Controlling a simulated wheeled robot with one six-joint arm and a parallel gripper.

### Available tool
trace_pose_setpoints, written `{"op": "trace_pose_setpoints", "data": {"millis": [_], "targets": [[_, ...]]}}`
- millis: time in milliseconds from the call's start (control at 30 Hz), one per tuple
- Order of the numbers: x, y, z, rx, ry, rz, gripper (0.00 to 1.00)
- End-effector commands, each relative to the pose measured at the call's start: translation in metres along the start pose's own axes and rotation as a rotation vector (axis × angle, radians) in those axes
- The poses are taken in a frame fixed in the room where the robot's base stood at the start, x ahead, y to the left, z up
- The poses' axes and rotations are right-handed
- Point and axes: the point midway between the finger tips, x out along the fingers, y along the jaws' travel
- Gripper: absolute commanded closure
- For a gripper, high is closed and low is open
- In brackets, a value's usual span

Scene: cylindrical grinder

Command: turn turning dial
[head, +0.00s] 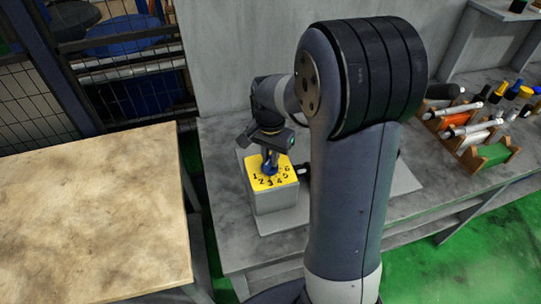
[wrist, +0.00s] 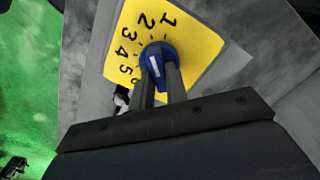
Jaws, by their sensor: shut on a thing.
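The turning dial is a blue knob (wrist: 155,58) with a white pointer mark, on a yellow numbered plate (wrist: 205,45). In the head view the yellow plate (head: 258,181) tops a grey box (head: 274,201) on the workbench, and the blue knob (head: 269,169) shows at its middle. My gripper (wrist: 160,75) comes from above and is shut on the knob, one finger on each side. In the wrist view the numbers 1 to 5 show along the plate's left side; the white mark points up and slightly left. The fingers hide part of the lower plate.
The grey workbench (head: 230,240) carries the box. A rack with orange, white and green blocks and several pens (head: 475,130) stands at the right. A wooden table (head: 90,220) is at the left, with a gap between. A grey wall rises behind.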

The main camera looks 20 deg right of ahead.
Motion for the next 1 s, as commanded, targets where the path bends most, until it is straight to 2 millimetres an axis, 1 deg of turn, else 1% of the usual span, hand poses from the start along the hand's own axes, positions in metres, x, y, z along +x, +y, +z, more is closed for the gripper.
{"op": "trace_pose_setpoints", "data": {"millis": [267, 467, 1000], "targets": [[-0.0003, -0.0001, -0.0001, -0.003, 0.000, 0.000, 1.00], [-0.0003, -0.0004, -0.0001, -0.052, 0.000, 0.000, 1.00], [-0.0004, -0.0018, 0.0000, -0.396, 0.001, -0.001, 1.00]]}}
